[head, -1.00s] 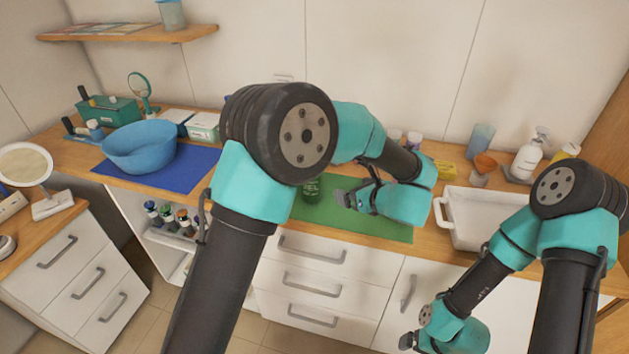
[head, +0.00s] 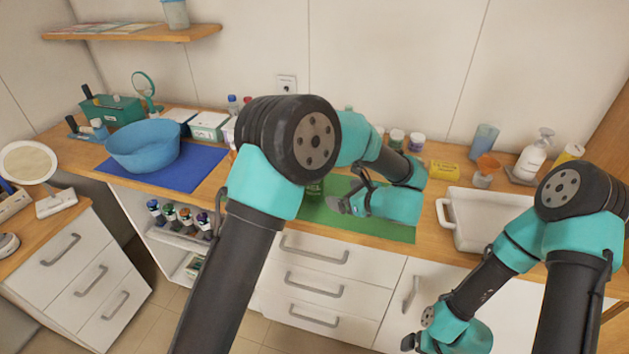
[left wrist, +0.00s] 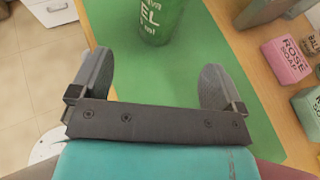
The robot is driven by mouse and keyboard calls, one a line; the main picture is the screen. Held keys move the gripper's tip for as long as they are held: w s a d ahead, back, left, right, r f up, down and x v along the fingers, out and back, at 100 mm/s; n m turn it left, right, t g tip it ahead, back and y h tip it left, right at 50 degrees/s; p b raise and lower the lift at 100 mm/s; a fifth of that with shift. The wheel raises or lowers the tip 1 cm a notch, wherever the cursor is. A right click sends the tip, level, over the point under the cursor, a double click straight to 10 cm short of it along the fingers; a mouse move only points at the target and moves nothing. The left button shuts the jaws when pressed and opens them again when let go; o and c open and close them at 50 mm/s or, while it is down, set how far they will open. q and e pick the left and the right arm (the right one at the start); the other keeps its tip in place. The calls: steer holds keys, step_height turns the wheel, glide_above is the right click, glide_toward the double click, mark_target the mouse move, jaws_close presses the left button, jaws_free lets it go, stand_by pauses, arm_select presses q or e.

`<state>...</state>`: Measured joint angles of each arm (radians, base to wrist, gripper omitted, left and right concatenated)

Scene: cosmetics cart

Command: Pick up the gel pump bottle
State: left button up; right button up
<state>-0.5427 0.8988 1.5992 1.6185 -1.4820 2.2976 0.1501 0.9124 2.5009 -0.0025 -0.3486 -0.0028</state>
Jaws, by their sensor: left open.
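A green bottle (head: 315,189) with white lettering stands on the green mat (head: 384,230), partly hidden behind my left arm in the head view. In the left wrist view the bottle (left wrist: 157,20) shows at the top edge, with "EL" legible on it; its upper part is out of frame. My left gripper (head: 340,205) is just right of the bottle, low over the mat. In the left wrist view the left gripper (left wrist: 155,80) is open and empty, its fingers apart from the bottle, which lies ahead between their lines. My right gripper (head: 410,342) hangs low in front of the cabinet.
A white tray (head: 447,222) stands right of the mat. A white pump bottle (head: 533,155) is behind it. A blue bowl (head: 143,150) sits on a blue mat at left. Soap boxes, including a pink one (left wrist: 286,60), stand right in the left wrist view.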

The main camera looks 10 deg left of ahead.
mark_target(322, 189)
arm_select(q)
steer(key=x, duration=0.6)
steer(key=shift+w+a+f, duration=0.1)
steer(key=shift+w+a, duration=0.15)
steer(key=shift+a, duration=0.05)
steer(key=shift+x, duration=2.6)
steer(key=shift+d+f, duration=0.1)
steer(key=shift+f, duration=0.1)
steer(key=shift+s, duration=0.1)
steer(key=shift+c, duration=0.2)
steer(key=c, duration=1.1)
steer(key=shift+r, duration=0.1)
